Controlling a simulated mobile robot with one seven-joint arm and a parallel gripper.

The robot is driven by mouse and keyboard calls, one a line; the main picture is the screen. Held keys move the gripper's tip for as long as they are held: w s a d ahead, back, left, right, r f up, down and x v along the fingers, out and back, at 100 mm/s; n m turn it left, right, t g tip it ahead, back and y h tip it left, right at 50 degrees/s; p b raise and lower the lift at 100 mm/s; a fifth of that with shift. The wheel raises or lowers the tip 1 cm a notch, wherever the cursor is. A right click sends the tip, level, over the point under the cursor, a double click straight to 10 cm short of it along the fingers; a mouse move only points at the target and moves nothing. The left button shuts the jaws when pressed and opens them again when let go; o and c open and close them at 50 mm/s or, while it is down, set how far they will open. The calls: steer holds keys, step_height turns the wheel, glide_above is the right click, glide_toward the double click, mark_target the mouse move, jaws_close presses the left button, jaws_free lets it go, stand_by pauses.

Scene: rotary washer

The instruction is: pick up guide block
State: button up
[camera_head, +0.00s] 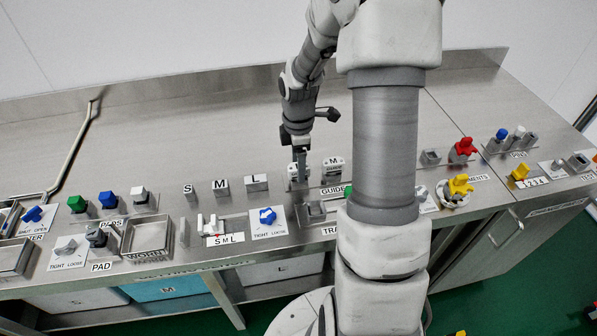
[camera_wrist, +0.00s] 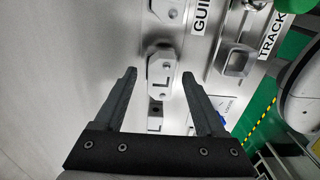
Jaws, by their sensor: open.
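My gripper (camera_wrist: 159,70) is open, with one finger on each side of this block in the picture. I cannot tell whether the fingers reach down to its level or touch it. In the head view my gripper (camera_head: 299,168) points down over this block, hiding part of it. A second guide block (camera_wrist: 169,10), marked M in the head view (camera_head: 334,164), stands beside it near the GUIDE label (camera_wrist: 201,16).
Blocks marked S, M and L (camera_head: 221,187) stand to the left on the bench. The TRACK holder (camera_wrist: 236,63) is in front of the guide blocks. The bench behind (camera_head: 190,120) is clear.

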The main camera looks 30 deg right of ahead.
steer(key=shift+f, duration=0.5)
jaws_close()
